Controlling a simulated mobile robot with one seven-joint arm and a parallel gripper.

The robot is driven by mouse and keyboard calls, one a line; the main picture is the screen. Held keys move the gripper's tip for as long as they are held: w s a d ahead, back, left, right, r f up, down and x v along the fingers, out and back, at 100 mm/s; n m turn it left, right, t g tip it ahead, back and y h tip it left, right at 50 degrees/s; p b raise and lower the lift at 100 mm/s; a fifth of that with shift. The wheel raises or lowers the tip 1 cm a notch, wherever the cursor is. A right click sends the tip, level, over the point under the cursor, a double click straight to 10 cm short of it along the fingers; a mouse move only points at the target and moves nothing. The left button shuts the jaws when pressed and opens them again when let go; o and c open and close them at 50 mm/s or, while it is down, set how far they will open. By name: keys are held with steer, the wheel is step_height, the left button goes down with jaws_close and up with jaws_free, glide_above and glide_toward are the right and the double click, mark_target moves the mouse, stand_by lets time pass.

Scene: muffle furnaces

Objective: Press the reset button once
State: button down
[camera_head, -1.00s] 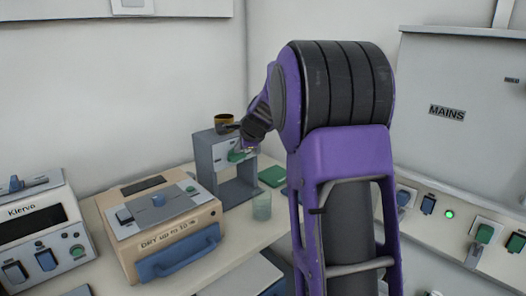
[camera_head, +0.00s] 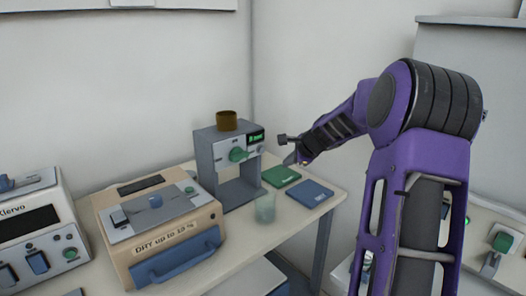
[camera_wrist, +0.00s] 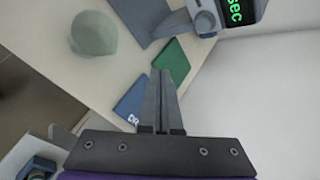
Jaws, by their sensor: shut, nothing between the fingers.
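A grey stand-like device (camera_head: 222,151) is at the back of the bench, with a green knob (camera_head: 238,155) and a lit green display (camera_head: 256,138) on its front. A small light round button (camera_head: 260,149) shows below the display; I cannot read any reset label. In the wrist view the lit display (camera_wrist: 236,12) reads "sec", at the top right. My gripper (camera_head: 289,161) is shut and empty, to the right of the device and apart from it. In the wrist view its fingers (camera_wrist: 161,75) lie together, pointing toward the bench, with the device's panel beyond to the upper right.
A brown cup (camera_head: 227,121) sits on top of the device. A green pad (camera_head: 281,176) and a blue pad (camera_head: 310,193) lie on the bench to its right. A beige dryer box (camera_head: 157,230) and a white unit (camera_head: 32,230) are leftward.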

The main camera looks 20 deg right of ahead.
mark_target(261, 150)
steer(key=w+a+p, duration=0.3)
steer(key=w+p, duration=0.3)
steer(key=w, duration=0.2)
steer(key=shift+w, duration=0.15)
steer(key=shift+w+p, duration=0.1)
steer(key=shift+p, duration=0.25)
stand_by(1.8)
steer(key=shift+w+a, duration=0.15)
steer(key=shift+w, duration=0.15)
